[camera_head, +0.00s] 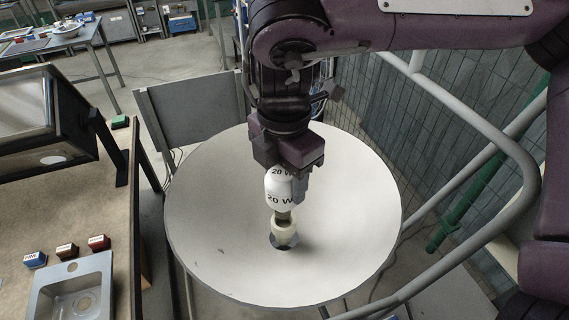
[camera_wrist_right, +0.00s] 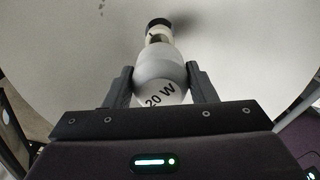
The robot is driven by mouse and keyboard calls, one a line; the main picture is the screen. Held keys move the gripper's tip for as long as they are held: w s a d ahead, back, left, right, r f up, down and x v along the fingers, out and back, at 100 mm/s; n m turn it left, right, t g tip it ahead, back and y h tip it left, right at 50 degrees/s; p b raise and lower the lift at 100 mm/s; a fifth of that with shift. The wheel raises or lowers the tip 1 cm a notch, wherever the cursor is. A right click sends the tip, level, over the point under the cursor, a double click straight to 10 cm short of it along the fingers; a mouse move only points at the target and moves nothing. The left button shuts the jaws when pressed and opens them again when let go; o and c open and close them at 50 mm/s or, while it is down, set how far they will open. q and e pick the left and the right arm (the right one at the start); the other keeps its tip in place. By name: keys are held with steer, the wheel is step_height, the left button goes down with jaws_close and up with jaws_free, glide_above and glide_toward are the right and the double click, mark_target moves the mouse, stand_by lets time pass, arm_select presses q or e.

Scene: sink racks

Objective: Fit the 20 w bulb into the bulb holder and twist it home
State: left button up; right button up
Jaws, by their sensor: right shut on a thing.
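The white bulb (camera_head: 278,190) marked "20 W" hangs with its metal base pointing down in the head view. My right gripper (camera_head: 285,172) is shut on its upper part. The bulb holder (camera_head: 286,235), a cream socket on a dark round base, stands on the round white table below. The bulb's base is at or just above the holder's mouth; I cannot tell if it is inside. In the right wrist view the bulb (camera_wrist_right: 160,75) sits between both fingers, with the holder (camera_wrist_right: 159,28) beyond it. My left gripper is not in view.
The round white table (camera_head: 210,215) is otherwise clear. A brown workbench (camera_head: 90,215) at left carries a metal tray (camera_head: 45,300), blue and red blocks (camera_head: 100,243) and a dark-framed box (camera_head: 45,120). A grey tubular rail (camera_head: 480,130) curves along the right.

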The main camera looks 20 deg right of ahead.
steer(key=shift+f, duration=0.55)
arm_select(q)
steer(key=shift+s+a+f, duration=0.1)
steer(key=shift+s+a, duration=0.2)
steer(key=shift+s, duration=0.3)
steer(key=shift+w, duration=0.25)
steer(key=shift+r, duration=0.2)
arm_select(e)
steer(key=shift+d, duration=0.1)
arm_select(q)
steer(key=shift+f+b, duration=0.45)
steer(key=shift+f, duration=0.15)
arm_select(e)
steer(key=shift+f, duration=0.95)
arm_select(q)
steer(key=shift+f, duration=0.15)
arm_select(e)
steer(key=shift+f, duration=0.15)
